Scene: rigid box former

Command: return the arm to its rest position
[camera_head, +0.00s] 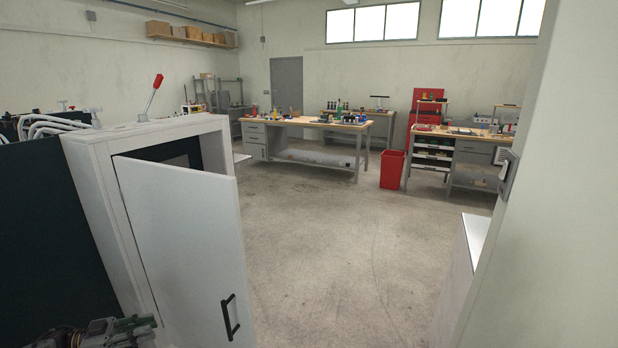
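My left arm's gripper (118,332) shows only in part at the bottom left corner of the head view. It is low in front of the white machine cabinet (92,195), near the lower left edge of its door. Its fingers are cut off or too unclear to tell whether they are open or shut. The cabinet's white door (190,235) stands open toward me, with a black handle (230,316) at its lower right. My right gripper is not in view.
A red-knobbed lever (152,96) stands on the cabinet top. A dark panel (40,240) is at the left. A pale wall or panel (560,200) fills the right side. Bare concrete floor (330,240) lies between, with workbenches (310,123) and a red bin (392,169) farther back.

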